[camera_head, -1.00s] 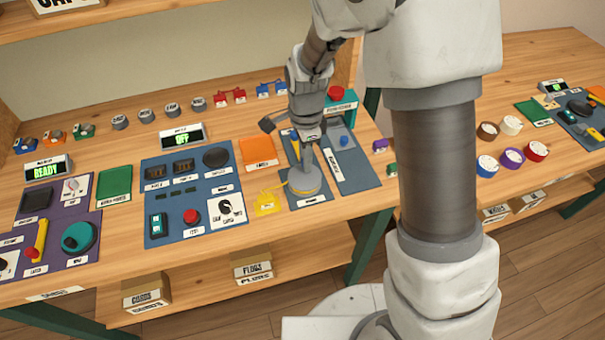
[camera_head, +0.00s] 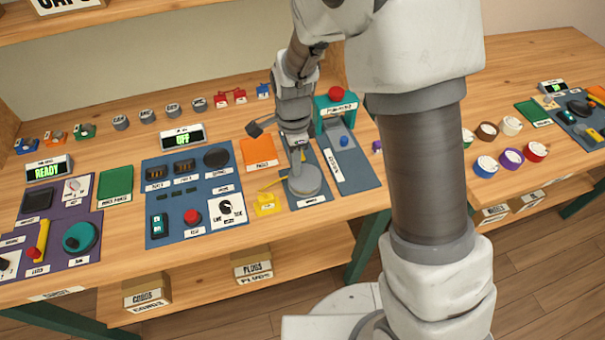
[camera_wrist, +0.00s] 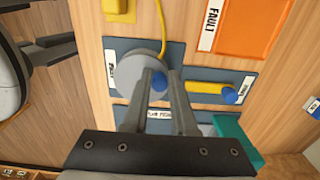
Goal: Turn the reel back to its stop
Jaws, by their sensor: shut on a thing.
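The reel (camera_head: 306,185) is a flat grey disc on a blue-grey panel at the bench's front edge. In the wrist view the reel (camera_wrist: 130,72) shows a blue knob (camera_wrist: 159,83) off its centre. My gripper (camera_head: 297,165) comes down over the reel from behind. In the wrist view the fingers of my gripper (camera_wrist: 164,78) are closed around the knob. A yellow cord (camera_wrist: 162,30) runs to the reel's edge from a yellow block (camera_head: 267,203) at its left. The stop cannot be made out.
The teal press (camera_head: 335,112) with a red button stands behind right, and an orange pad (camera_head: 258,152) lies behind left. A blue panel (camera_head: 193,205) with switches lies further left.

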